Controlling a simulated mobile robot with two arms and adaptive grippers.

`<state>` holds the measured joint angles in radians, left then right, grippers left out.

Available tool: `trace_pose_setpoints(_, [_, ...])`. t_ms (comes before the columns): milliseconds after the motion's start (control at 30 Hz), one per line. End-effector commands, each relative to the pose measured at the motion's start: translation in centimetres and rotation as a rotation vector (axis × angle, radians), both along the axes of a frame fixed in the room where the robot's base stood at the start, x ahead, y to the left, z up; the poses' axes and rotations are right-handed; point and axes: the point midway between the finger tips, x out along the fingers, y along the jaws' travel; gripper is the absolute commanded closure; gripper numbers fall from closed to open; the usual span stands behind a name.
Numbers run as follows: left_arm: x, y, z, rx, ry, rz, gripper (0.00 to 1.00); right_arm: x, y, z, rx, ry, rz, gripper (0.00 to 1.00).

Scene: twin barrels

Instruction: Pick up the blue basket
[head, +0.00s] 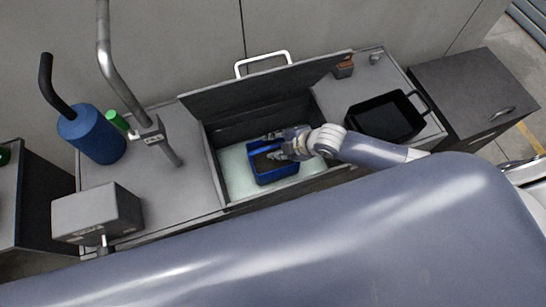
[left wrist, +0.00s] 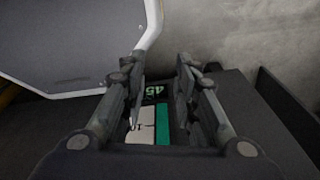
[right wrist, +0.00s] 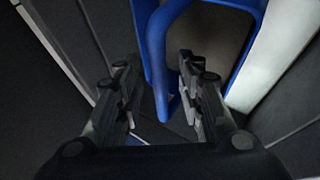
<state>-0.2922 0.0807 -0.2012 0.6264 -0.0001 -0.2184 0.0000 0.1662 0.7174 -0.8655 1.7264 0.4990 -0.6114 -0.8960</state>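The blue basket (head: 262,178) sits inside the open bin in the head view, on its pale floor. Its blue rim and handle (right wrist: 158,75) also show in the right wrist view. My right gripper (head: 273,144) reaches into the bin over the basket. In the right wrist view its fingers (right wrist: 157,92) are apart, with the handle between and just beyond them; I see no firm contact. My left gripper (left wrist: 157,80) is open and empty in the left wrist view and does not show in the head view.
The raised lid (head: 265,85) stands at the bin's back. A black tray (head: 385,117) is to the right; a blue cylinder (head: 92,135) and grey box (head: 97,213) are to the left. A dark surface with a white and teal label (left wrist: 162,125) lies beyond my left fingers.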

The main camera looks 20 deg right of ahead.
Motion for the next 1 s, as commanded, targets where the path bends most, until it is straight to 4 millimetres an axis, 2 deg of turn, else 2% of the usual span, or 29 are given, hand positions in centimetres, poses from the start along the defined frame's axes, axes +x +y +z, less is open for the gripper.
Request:
trace_pose_setpoints(167, [-1.0, 0.1, -0.1, 0.001, 0.015, 0.000, 0.72, 0.0, 0.0, 0.0, 0.001, 0.000, 0.001, 0.65])
trace_pose_setpoints(200, [-1.2, 0.1, -0.1, 0.002, 0.018, 0.000, 0.72, 0.0, 0.0, 0.0, 0.001, 0.000, 0.001, 0.70])
trace_pose_setpoints(333, [-1.5, 0.1, -0.1, 0.003, 0.022, 0.000, 0.72, 0.0, 0.0, 0.0, 0.001, 0.000, 0.001, 0.99])
trace_pose_setpoints(767, [-1.3, 0.1, -0.1, 0.002, 0.019, 0.001, 0.72, 0.1, 0.0, 0.4, 0.002, -0.003, 0.000, 1.00])
trace_pose_setpoints(867, [-1.1, 0.1, -0.2, 0.002, 0.017, 0.001, 0.72, 0.1, 0.1, 1.3, 0.002, -0.004, 0.001, 1.00])
trace_pose_setpoints(1000, [-0.9, 0.1, -0.4, 0.002, 0.014, 0.002, 0.72, 0.2, 0.1, 3.7, 0.003, -0.008, 0.002, 1.00])
